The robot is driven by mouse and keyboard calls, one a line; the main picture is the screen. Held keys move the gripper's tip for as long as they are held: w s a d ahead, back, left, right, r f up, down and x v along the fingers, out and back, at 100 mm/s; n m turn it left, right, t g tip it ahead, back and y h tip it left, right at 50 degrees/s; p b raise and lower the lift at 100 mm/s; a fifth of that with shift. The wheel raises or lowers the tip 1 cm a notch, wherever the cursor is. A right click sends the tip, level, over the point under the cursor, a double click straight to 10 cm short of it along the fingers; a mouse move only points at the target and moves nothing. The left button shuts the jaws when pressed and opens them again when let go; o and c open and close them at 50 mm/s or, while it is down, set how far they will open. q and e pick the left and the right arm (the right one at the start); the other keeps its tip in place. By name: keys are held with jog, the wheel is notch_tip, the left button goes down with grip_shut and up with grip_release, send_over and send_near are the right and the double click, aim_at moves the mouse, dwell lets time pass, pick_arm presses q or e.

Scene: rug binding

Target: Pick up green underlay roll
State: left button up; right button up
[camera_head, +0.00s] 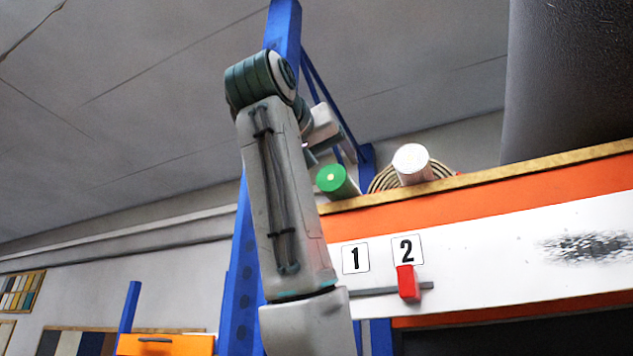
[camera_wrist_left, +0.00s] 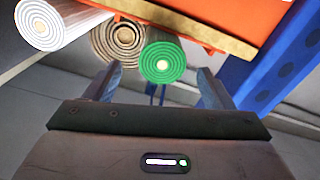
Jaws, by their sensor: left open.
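The green underlay roll (camera_head: 337,181) lies on top of the orange and white machine, its round end facing me, just right of my left arm. In the left wrist view the green roll (camera_wrist_left: 162,62) shows its spiral end with a pale core, between and beyond the fingertips. My left gripper (camera_wrist_left: 158,82) is open, with one finger on each side of the roll's end. No contact with the roll shows. In the head view the left gripper (camera_head: 312,158) is mostly hidden behind my arm. The right gripper is not in view.
A white roll (camera_head: 412,163) and a brown and cream coiled roll (camera_head: 383,180) lie right of the green one. The wooden top edge (camera_head: 480,182) runs in front of them. A blue post (camera_head: 246,270) stands behind my arm. A red slider (camera_head: 407,283) sits below label 2.

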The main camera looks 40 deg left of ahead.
aim_at(338, 200)
pick_arm(q)
jog(key=p+x, duration=0.1)
jog(key=x, duration=0.1)
jog(key=p+x, duration=0.1)
jog(key=x, duration=0.2)
jog(key=p+x, duration=0.1)
jog(key=x, duration=0.1)
jog(key=shift+w+a+r+p, duration=0.1)
jog(key=shift+w+a+p, duration=0.15)
jog(key=shift+a+p, duration=0.15)
jog(key=shift+w+d, duration=0.1)
jog(key=shift+w, duration=0.45)
jog(key=shift+c, duration=0.3)
jog(key=c, duration=1.1)
